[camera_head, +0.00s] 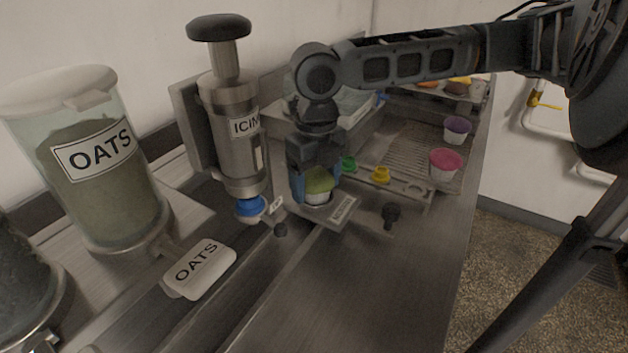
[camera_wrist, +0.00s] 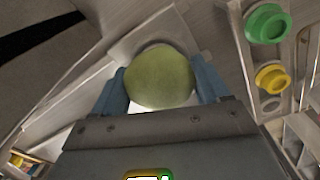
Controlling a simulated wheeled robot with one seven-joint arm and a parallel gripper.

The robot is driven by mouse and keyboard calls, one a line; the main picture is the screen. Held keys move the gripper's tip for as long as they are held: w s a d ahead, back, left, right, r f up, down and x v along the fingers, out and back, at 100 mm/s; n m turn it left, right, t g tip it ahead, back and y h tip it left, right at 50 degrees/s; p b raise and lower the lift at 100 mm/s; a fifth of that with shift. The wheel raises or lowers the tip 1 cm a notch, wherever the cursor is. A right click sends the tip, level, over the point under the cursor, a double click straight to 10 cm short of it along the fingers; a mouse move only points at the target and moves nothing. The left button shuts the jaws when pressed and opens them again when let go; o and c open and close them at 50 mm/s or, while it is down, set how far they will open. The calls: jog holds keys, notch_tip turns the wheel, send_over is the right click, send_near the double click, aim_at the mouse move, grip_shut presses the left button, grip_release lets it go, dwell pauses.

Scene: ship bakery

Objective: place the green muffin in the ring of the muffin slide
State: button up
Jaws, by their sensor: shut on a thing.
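The green muffin (camera_head: 319,182) has a green top and a pale cup. My gripper (camera_head: 314,188) is shut on it, with one blue finger on each side. In the wrist view the muffin (camera_wrist: 160,78) fills the space between the fingers of my gripper (camera_wrist: 163,92). The muffin slide (camera_head: 343,209) is a metal plate with a label, right under the muffin. The muffin is over or in the slide's ring; its cup hides most of the ring, and I cannot tell whether it is seated. The muffin looks about upright.
The icing dispenser (camera_head: 229,130) with a blue nozzle (camera_head: 250,207) stands close to the left. A green button (camera_head: 347,163) and a yellow button (camera_head: 381,175) are to the right. Pink (camera_head: 446,164) and purple (camera_head: 457,130) muffins stand farther right.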

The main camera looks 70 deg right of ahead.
aim_at(316, 172)
jog(key=o, duration=0.8)
notch_tip(316, 172, up, 12)
jog(key=shift+r, duration=0.15)
